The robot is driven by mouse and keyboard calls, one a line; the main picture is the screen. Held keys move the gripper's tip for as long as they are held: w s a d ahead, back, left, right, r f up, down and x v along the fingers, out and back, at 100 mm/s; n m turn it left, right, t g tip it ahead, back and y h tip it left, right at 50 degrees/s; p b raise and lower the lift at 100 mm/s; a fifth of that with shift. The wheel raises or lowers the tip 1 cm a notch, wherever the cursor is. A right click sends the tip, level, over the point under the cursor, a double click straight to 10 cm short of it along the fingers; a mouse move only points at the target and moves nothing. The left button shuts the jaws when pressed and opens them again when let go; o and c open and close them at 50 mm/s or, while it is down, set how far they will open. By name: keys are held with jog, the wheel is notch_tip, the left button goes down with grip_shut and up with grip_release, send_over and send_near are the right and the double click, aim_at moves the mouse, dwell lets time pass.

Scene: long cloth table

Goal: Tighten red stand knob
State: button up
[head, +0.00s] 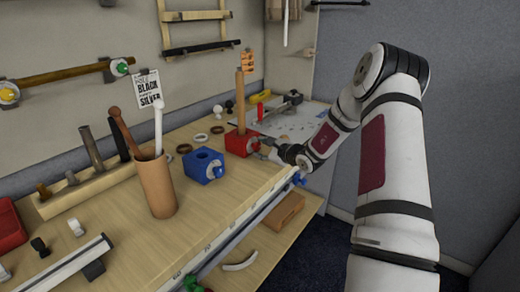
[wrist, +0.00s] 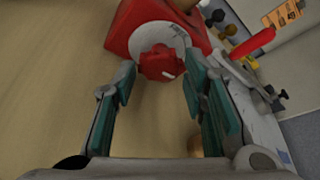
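The red stand (head: 237,143) stands near the far end of the bench with a wooden post rising from it. In the wrist view the red stand (wrist: 125,28) is at the top, with a pale round dial on its face. The red knob (wrist: 162,64) sits in front of that dial, with a small white mark on it. My gripper (wrist: 160,84) is open, its green-padded fingers to the left and right of the knob, apart from it as far as I can tell. In the head view my gripper (head: 272,149) is beside the stand and partly hides its knob side.
A blue stand (head: 203,165) with its own knob is nearer on the bench. A wooden cup (head: 155,185) holds long tools. Dark and pale rings (head: 200,138) lie behind the blue stand. A red upright handle (wrist: 252,42) is right of the red stand in the wrist view.

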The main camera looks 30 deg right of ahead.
jog(key=shift+w+a+f, duration=0.1)
jog(key=shift+w+f, duration=0.1)
jog(key=shift+w, duration=0.4)
jog(key=c, duration=0.9)
jog(key=shift+o, duration=0.2)
jog(key=shift+r+m+g+y+p, duration=0.15)
jog(key=shift+m+g+y+p, duration=0.25)
jog(key=shift+m, duration=0.3)
jog(key=shift+m+y+p, duration=0.3)
jog(key=shift+m, duration=0.1)
